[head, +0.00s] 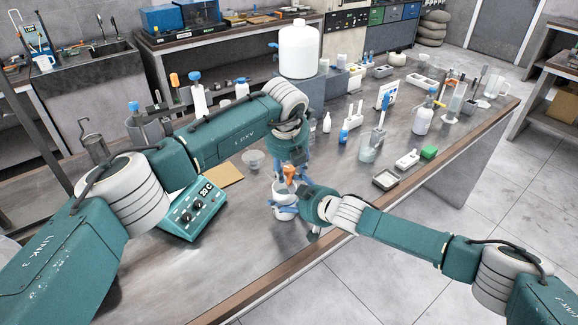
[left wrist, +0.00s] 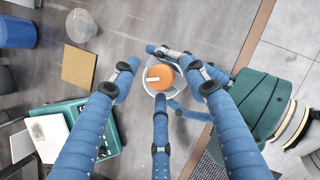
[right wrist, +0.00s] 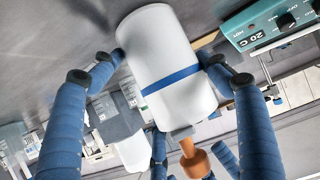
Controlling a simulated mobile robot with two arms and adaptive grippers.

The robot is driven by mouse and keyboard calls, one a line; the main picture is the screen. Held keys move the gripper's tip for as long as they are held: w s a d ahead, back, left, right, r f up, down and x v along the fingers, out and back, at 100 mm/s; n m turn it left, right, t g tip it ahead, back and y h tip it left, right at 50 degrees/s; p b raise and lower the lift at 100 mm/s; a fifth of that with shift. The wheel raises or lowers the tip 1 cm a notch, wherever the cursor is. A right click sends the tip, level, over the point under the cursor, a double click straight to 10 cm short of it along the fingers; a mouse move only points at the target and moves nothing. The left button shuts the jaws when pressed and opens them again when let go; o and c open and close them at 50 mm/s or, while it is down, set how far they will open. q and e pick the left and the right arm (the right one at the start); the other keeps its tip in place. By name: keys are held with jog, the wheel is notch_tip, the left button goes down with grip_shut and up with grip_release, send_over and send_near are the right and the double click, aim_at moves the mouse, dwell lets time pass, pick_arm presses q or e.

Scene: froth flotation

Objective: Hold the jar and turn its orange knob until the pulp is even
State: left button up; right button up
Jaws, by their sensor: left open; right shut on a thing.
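The white jar (head: 283,190) stands near the table's front edge. In the right wrist view the jar (right wrist: 165,55) appears upside down, with a blue band. My right gripper (head: 290,209) is shut on its side, fingers on either side of the wall. The orange knob (head: 290,172) tops the jar on a short stem. It shows from above as an orange disc with a white mark in the left wrist view (left wrist: 160,77). My left gripper (left wrist: 163,80) is open above the knob, its blue fingers spread around it. I cannot tell whether any touch it. The pulp is hidden.
A teal box with a 20 C display (head: 193,208) stands left of the jar, near a tan square (head: 222,175) and a clear dish (head: 253,159). A beaker (head: 368,148) and a small tray (head: 385,180) stand to the right. The front table edge is close.

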pick_arm(q)
grip_shut()
jog(key=shift+w+m, duration=0.1)
jog(key=shift+m, duration=0.3)
jog(key=m+h, duration=0.1)
jog(key=m, duration=0.1)
jog(key=m+h, duration=0.1)
jog(key=m, duration=0.2)
jog(key=shift+w+a+r+g, duration=0.1)
jog(key=shift+a+g, duration=0.05)
jog(key=shift+g, duration=0.25)
jog(key=m, duration=0.3)
jog(key=m+g+h, duration=0.1)
jog(key=m, duration=0.2)
jog(key=shift+w+g+h, duration=0.15)
jog(key=shift+g+h, duration=0.15)
jog(key=shift+m, duration=0.4)
jog(key=shift+d, duration=0.2)
grip_release()
jog(key=shift+a, duration=0.15)
